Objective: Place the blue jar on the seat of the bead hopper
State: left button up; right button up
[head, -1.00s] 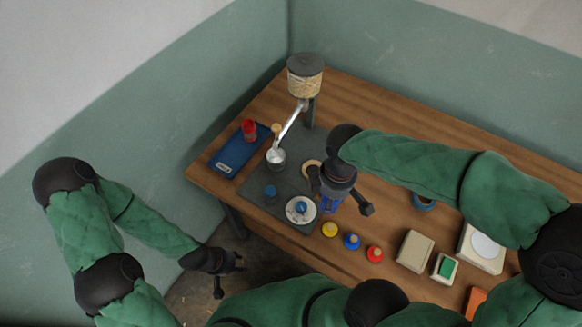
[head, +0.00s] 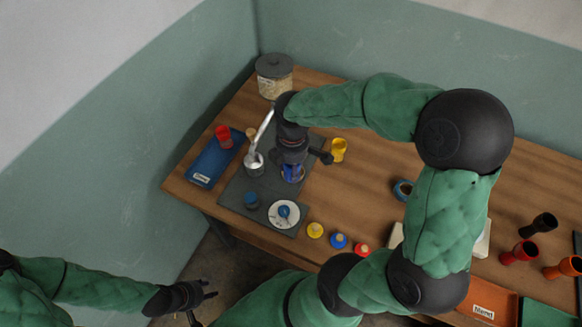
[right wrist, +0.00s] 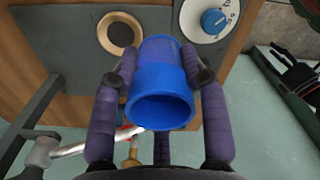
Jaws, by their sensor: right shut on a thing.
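The blue jar (head: 293,175) is clasped between the fingers of my right gripper (head: 292,166), above the dark mat. In the right wrist view, the blue jar (right wrist: 161,82) fills the middle, its open mouth facing the camera, with the gripper's fingertips (right wrist: 162,76) on both sides. The bead hopper (head: 274,77) stands at the back left, with a pale chute (head: 263,133) sloping to a metal cup (head: 254,164). A round wood-rimmed dark disc (right wrist: 119,33), perhaps the seat, lies beyond the jar, apart from it in the picture. My left gripper (head: 204,301) is open and empty off the table's front.
A blue tray (head: 203,174) with a red drum (head: 224,136) lies left. A white dial with blue knob (head: 284,214) and a dark blue piece (head: 251,200) sit on the mat's front. A yellow drum (head: 338,149) stands close right of my right gripper. Several coloured buttons line the front.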

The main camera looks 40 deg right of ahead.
jog(key=w+d+f+b, duration=0.1)
jog(key=f, duration=0.1)
jog(key=w+d+f, duration=0.2)
jog(key=w+d+f+b, duration=0.1)
jog(key=w+f, duration=0.1)
jog(key=shift+w+d+f+b, duration=0.2)
jog(key=shift+d+f+b, duration=0.1)
jog(key=shift+f+b, duration=0.05)
jog(key=shift+w+d+f+b, duration=0.15)
jog(key=shift+f+b, duration=0.4)
jog(key=shift+f, duration=1.1)
jog(key=shift+f, duration=0.2)
jog(key=o, duration=1.2)
jog(key=shift+r, duration=0.1)
notch_tip(320, 180, up, 12)
jog(key=p, duration=0.4)
jog(key=shift+r, duration=0.15)
